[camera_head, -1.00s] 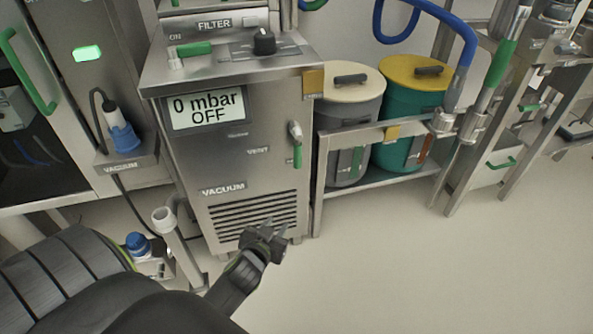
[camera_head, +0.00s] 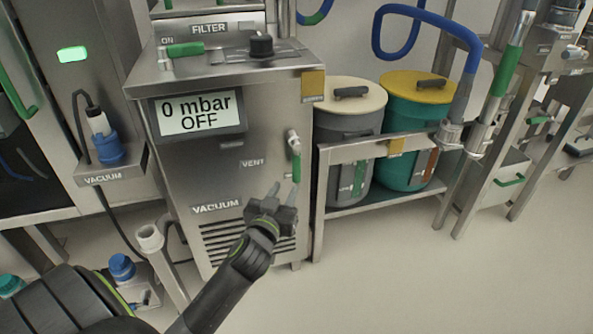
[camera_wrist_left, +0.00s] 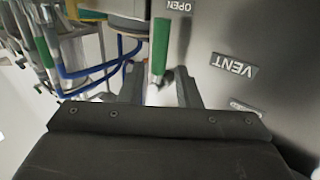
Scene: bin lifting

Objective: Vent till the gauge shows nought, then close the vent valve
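The gauge display (camera_head: 200,112) on the front of the steel vacuum cabinet reads "0 mbar OFF". The vent valve's green handle (camera_head: 296,165) hangs straight down on the right of the cabinet front, beside the VENT label (camera_head: 252,163). My left gripper (camera_head: 283,188) is open just below and left of the handle in the head view. An OPEN label (camera_wrist_left: 178,5) sits beside the valve there. My right gripper is out of view.
A black knob (camera_head: 261,45) and a green lever (camera_head: 186,49) sit on the cabinet top. A grey bin (camera_head: 347,125) and a teal bin (camera_head: 412,140) stand on a steel rack to the right. The floor (camera_head: 400,280) in front is clear.

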